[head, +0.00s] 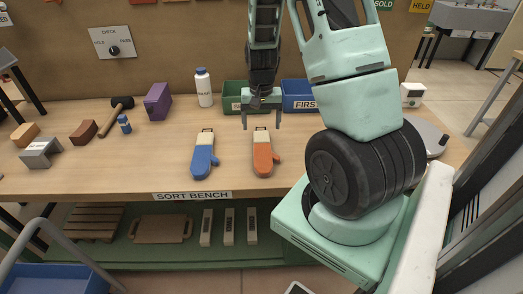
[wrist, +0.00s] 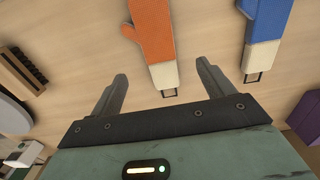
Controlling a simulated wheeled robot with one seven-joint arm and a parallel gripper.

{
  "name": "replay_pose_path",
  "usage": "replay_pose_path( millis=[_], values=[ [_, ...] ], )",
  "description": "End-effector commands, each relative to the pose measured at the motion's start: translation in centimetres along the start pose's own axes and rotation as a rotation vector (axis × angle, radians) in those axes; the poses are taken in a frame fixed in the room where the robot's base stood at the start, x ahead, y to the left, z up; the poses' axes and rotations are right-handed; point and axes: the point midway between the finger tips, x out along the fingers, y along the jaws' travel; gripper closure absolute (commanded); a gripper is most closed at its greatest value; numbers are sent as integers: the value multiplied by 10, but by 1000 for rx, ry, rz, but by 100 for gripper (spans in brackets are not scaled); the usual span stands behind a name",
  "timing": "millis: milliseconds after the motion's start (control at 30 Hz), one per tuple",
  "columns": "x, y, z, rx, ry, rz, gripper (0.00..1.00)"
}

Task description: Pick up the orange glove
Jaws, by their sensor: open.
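The orange glove (head: 264,158) lies flat on the wooden bench near its front edge, with its thumb to the right in the head view. In the wrist view the orange glove (wrist: 158,42) shows at the top, its cuff and small loop toward my gripper. My gripper (head: 262,124) is open and empty above the bench, on the far side of the glove's cuff. In the wrist view its two fingers (wrist: 162,78) are spread, with the cuff end seen between and beyond them. I cannot tell the exact height above the glove.
A blue glove (head: 204,160) lies left of the orange one. Behind my gripper stand a green bin (head: 232,96) and a blue bin (head: 299,95). A white bottle (head: 204,88), purple block (head: 158,101) and mallet (head: 116,115) stand or lie further left. Bare bench surrounds the gloves.

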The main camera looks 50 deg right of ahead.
Motion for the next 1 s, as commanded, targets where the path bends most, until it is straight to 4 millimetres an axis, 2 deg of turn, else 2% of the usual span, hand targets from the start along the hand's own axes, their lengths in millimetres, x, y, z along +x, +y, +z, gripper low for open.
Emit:
replay_pose_path(
  millis=[100, 200, 467, 800, 1000],
  values=[
    [23, 0, 1, 0, -5, 1, 19],
    [37, 0, 1, 0, -5, 1, 19],
    [52, 0, 1, -1, -1, 0, 19],
    [92, 3, 2, -2, -4, 0, 19],
    [100, 2, 1, -2, 0, -1, 19]
  ],
)
